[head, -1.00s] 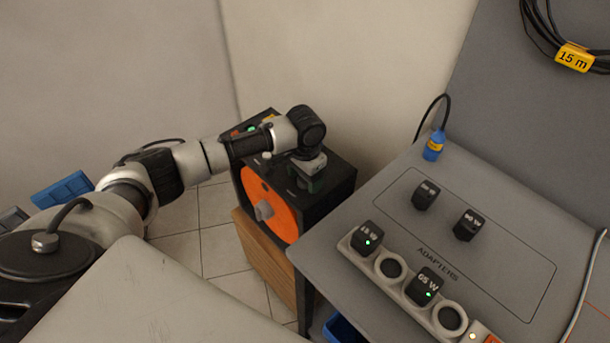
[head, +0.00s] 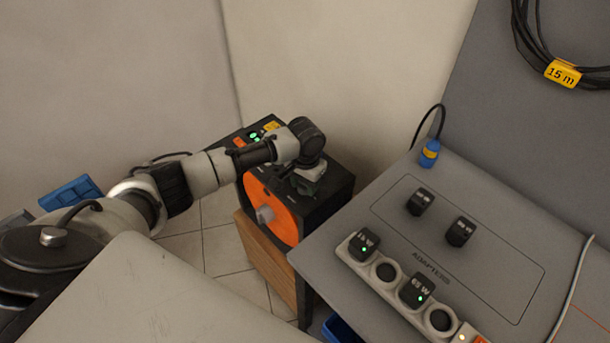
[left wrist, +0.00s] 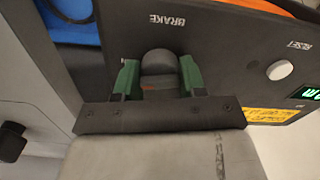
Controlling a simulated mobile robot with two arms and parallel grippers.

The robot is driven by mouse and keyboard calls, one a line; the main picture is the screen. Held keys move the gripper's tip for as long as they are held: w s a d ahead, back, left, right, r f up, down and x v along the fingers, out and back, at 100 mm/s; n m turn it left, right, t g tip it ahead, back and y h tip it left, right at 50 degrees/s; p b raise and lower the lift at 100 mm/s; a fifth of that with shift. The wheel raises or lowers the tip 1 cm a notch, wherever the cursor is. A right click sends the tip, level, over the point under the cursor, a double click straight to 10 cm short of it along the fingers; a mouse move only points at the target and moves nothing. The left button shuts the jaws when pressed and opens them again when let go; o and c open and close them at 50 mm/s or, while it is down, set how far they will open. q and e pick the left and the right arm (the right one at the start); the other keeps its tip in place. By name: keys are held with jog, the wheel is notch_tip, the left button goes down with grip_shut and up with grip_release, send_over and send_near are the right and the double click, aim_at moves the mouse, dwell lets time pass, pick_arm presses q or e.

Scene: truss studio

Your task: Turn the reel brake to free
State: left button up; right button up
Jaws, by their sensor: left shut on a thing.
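The cable reel box (head: 330,200) is black with an orange disc front (head: 270,208) and stands on a wooden cabinet. My left gripper (head: 308,178) reaches over its top. In the left wrist view the left gripper (left wrist: 158,80) has its green fingers on both sides of a grey rounded brake knob (left wrist: 158,65), shut on it. The word BRAKE shows upside down beyond the knob on the black panel (left wrist: 225,50). The fingers hide the knob's sides, and its pointing direction cannot be told. My right gripper is in neither view.
A white round RESET button (left wrist: 279,70), a green display (left wrist: 308,93) and a yellow label (left wrist: 270,115) are near the knob. The grey adapter table (head: 480,290) stands close on the right, with a power strip and several black adapters.

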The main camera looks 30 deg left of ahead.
pick_arm(q)
jog(key=n+p, duration=0.2)
jog(key=p, duration=0.1)
jog(key=n+p, duration=0.6)
jog(key=shift+r, duration=0.25)
jog(key=n+p, duration=0.2)
jog(key=n, duration=0.2)
jog(key=shift+p, duration=0.4)
jog(key=shift+w+f+n+p, duration=0.15)
jog(key=shift+n+p, duration=0.75)
jog(key=shift+n, duration=0.8)
jog(key=o, duration=0.9)
notch_tip(320, 180, up, 11)
jog(key=shift+f+p, duration=0.15)
jog(key=shift+p, duration=0.15)
jog(key=shift+s, duration=0.2)
